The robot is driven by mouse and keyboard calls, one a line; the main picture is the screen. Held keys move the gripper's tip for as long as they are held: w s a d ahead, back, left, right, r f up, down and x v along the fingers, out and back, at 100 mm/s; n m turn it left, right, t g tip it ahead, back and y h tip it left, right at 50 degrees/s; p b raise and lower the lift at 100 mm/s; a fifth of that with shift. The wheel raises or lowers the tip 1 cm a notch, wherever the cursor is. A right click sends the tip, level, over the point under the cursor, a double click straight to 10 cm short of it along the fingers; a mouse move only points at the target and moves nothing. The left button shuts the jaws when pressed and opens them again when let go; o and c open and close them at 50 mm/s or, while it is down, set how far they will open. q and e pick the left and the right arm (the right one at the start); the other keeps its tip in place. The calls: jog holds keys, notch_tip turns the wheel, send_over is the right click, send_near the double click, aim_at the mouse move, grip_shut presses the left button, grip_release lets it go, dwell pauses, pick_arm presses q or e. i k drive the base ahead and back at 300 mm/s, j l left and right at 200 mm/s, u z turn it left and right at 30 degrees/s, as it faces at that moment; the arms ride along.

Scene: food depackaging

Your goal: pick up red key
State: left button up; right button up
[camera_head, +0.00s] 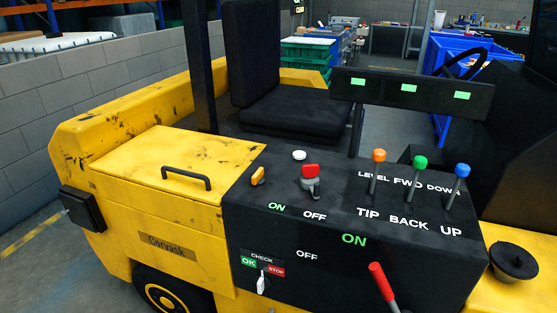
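A small red key-like piece (310,170) sits on top of the black control panel (340,225) of a yellow forklift. A grey part below it hangs down the panel's face, above the ON and OFF labels. I cannot tell whether the grey part belongs to the key or to its switch. Neither of my grippers is in view, and nothing touches the red piece.
An orange knob (258,176) and a white button (299,155) flank the red piece. Levers with orange (379,156), green (420,163) and blue (462,171) knobs stand to the right. A red-handled lever (381,281) rises in front. A yellow lid (175,165) lies left.

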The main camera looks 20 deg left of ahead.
aim_at(310, 172)
jog(key=i+j, duration=0.1)
jog(key=j, duration=0.9)
jog(key=i+j, duration=0.15)
jog(key=j, duration=0.35)
jog(key=i+j, duration=0.1)
jog(key=j, duration=0.4)
